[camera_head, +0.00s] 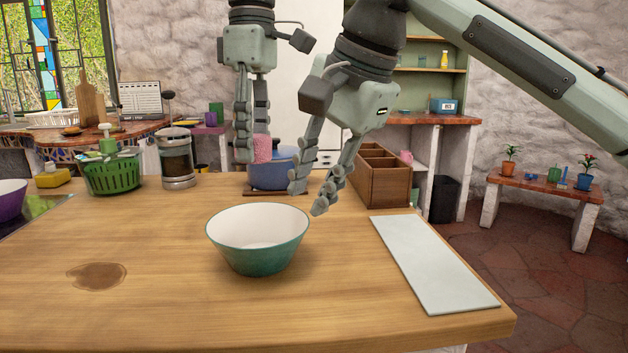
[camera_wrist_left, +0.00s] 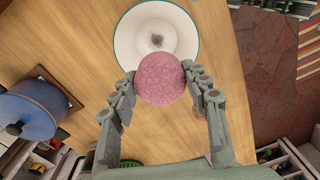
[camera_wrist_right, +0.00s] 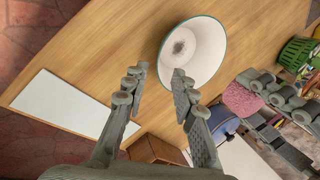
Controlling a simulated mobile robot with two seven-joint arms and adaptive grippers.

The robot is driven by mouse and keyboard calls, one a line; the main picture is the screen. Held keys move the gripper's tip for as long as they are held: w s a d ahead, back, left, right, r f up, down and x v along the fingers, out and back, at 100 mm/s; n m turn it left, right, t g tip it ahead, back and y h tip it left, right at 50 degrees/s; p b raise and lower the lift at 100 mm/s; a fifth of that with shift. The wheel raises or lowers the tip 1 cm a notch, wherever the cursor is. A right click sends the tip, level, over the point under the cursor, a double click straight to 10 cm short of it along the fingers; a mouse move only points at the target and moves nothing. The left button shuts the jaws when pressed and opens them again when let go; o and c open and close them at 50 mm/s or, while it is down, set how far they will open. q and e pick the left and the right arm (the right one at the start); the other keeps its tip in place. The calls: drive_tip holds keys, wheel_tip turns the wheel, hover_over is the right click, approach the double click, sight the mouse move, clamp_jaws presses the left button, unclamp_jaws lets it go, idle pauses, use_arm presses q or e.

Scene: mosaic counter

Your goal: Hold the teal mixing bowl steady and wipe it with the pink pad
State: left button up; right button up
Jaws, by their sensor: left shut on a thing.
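The teal mixing bowl (camera_head: 262,255) stands upright on the wooden counter. Its inside is white, with a dark smudge (camera_wrist_left: 156,41) at the bottom, also visible in the right wrist view (camera_wrist_right: 178,47). My left gripper (camera_head: 251,152) is shut on the pink pad (camera_head: 263,148), held in the air behind the bowl. In the left wrist view the round pad (camera_wrist_left: 161,79) sits between the fingertips and overlaps the bowl's near rim. My right gripper (camera_head: 308,197) is open and empty, above and behind the bowl's right rim. In the right wrist view its fingers (camera_wrist_right: 158,77) are apart, near the bowl.
A blue pot (camera_head: 270,176) stands behind the bowl, near my left gripper. A wooden divided box (camera_head: 385,185) and a pale board (camera_head: 432,262) lie to the right. A glass jar (camera_head: 176,160) and green basket (camera_head: 112,176) stand at left. A brown stain (camera_head: 97,276) marks the otherwise clear front left.

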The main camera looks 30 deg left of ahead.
sight(288, 244)
drive_tip(key=x, duration=1.1)
drive_tip(key=shift+w+a+f, duration=0.1)
drive_tip(key=shift+a+f, duration=0.1)
drive_tip(key=shift+f, duration=0.05)
clamp_jaws()
use_arm(q)
wheel_tip(288, 244, down, 8)
idle(0.5)
